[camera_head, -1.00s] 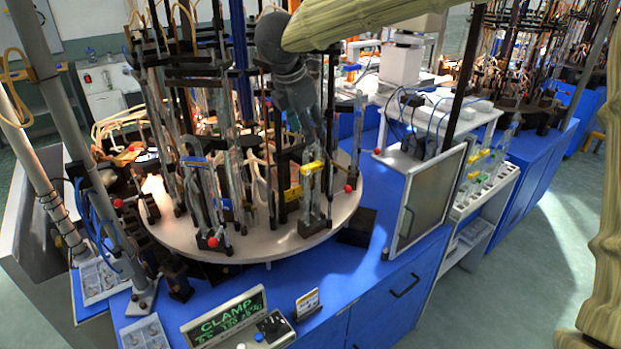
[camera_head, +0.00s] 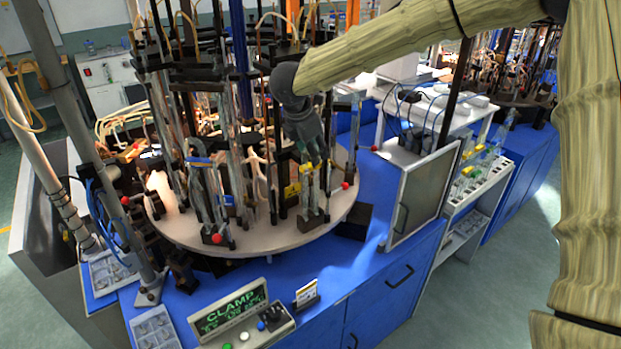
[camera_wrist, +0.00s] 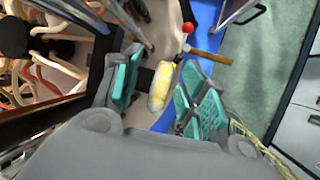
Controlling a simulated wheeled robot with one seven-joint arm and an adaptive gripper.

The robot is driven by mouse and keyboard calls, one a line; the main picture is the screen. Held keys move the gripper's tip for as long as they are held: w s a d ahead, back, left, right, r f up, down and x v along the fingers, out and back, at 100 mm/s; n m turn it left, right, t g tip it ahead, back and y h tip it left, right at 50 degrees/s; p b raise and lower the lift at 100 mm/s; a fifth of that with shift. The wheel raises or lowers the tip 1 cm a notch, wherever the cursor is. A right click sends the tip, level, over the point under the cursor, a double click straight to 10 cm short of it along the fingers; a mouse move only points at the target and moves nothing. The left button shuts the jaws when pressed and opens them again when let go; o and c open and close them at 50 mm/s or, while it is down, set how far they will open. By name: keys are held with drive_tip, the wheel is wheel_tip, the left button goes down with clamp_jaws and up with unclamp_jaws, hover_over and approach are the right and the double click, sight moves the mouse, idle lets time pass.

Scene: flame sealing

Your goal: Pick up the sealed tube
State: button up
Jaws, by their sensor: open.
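A clear tube with a pale yellow section (camera_wrist: 161,86) lies between the two teal finger pads of my gripper (camera_wrist: 163,92) in the wrist view. A gap shows on the right side, and I cannot tell whether the left pad touches it. In the head view, my gripper (camera_head: 309,152) is open and points down at the front right of the round table, just over a yellow piece (camera_head: 306,168) on a glass holder station. The fingers and the clutter behind hide part of the tube there.
The round turntable (camera_head: 262,240) carries several dark rods and glass stations, close on my gripper's left. A red ball knob (camera_wrist: 187,28) and a brown rod (camera_wrist: 210,56) are near the fingers. A framed panel (camera_head: 424,195) stands to the right. A CLAMP display (camera_head: 235,306) stands in front.

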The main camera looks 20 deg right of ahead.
drive_tip(key=shift+s+r, duration=0.2)
drive_tip(key=shift+c, duration=0.3)
clamp_jaws()
drive_tip(key=shift+w, duration=0.1)
